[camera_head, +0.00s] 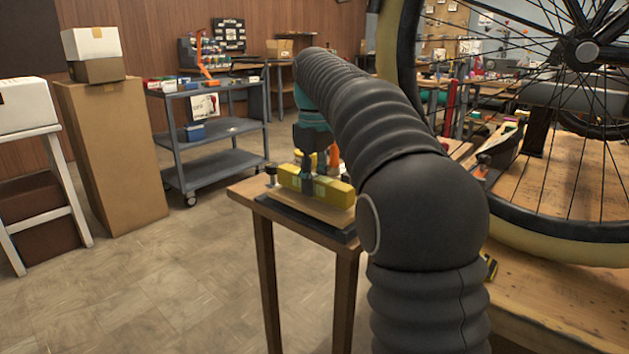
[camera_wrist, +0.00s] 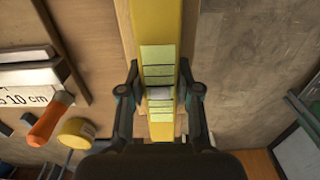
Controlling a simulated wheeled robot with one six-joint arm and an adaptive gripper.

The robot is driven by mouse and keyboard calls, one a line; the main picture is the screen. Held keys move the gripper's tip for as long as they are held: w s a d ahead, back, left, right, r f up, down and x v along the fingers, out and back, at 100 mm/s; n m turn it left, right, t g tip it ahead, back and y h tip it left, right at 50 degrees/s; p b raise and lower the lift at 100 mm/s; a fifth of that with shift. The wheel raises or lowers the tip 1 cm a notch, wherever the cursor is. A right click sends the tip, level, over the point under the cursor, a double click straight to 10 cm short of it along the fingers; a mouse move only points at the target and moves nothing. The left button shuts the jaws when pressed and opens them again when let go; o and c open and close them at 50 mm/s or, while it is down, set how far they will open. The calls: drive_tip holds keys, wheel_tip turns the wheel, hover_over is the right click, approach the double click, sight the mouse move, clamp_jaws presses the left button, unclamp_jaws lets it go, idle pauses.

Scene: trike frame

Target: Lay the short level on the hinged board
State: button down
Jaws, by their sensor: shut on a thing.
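The short level is a yellow bar (camera_head: 317,186) with pale markings, above the small side table in the head view. In the wrist view the level (camera_wrist: 157,28) runs upright down the middle. My gripper (camera_wrist: 160,93) is shut on it, one finger on each long side near its vial. My gripper (camera_head: 310,170) comes down onto the level from above in the head view. A light wooden board (camera_head: 300,208), which seems to be the hinged board, lies under the level on a dark base. I cannot tell whether the level touches it.
The small table (camera_head: 240,190) also bears a dark knob (camera_head: 270,171) by the board. In the wrist view an orange handle (camera_wrist: 50,118), a yellow round piece (camera_wrist: 76,133) and a white "10 cm" label (camera_wrist: 25,92) lie left. A bicycle wheel (camera_head: 540,235) stands right.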

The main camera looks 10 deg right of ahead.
drive_tip(key=shift+f, duration=0.55)
drive_tip(key=c, duration=0.7)
unclamp_jaws()
wheel_tip(320, 180, up, 7)
drive_tip(key=shift+f, duration=0.2)
drive_tip(key=shift+r, duration=0.45)
